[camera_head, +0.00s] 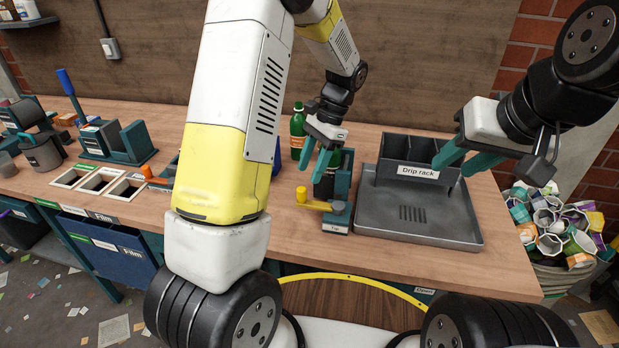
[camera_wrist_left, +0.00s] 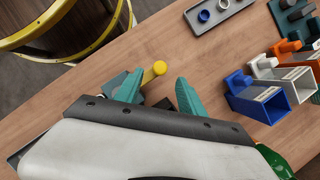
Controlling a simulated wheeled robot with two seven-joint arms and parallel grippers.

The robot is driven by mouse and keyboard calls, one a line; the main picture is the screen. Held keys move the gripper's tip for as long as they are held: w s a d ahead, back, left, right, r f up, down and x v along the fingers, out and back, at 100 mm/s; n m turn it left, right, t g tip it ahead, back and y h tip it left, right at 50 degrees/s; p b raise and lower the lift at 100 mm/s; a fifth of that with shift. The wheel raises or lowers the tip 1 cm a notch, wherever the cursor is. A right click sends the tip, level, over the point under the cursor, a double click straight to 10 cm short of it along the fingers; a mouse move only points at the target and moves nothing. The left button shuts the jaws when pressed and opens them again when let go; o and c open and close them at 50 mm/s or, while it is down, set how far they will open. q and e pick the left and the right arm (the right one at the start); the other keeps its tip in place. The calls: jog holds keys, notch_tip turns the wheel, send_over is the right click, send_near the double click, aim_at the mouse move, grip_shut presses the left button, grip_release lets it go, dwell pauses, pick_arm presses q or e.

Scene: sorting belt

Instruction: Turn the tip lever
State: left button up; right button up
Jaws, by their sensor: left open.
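The tip lever (camera_head: 318,205) is a yellow arm with a round yellow knob on its left end. It sits at the front of a small dark teal stand labelled "Tip" (camera_head: 336,228). In the left wrist view the yellow knob (camera_wrist_left: 158,68) shows just beyond the gap between my left fingertips. My left gripper (camera_head: 314,163) is open and empty, with teal fingers pointing down above and behind the lever, apart from it as far as I can see. It partly hides the stand and a green bottle in it. My right gripper (camera_head: 466,160) is open and empty over the drip rack.
A grey drip tray (camera_head: 400,228) with a dark drip rack (camera_head: 425,178) stands right of the stand. A green bottle (camera_head: 298,132) stands behind left. The bench front around the lever is clear.

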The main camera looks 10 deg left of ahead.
aim_at(303, 188)
pick_arm(q)
jog(key=x, duration=0.7)
jog(key=shift+s+a+f, duration=0.1)
jog(key=shift+f, duration=0.25)
jog(key=shift+c, duration=0.2)
grip_shut()
dwell(0.9)
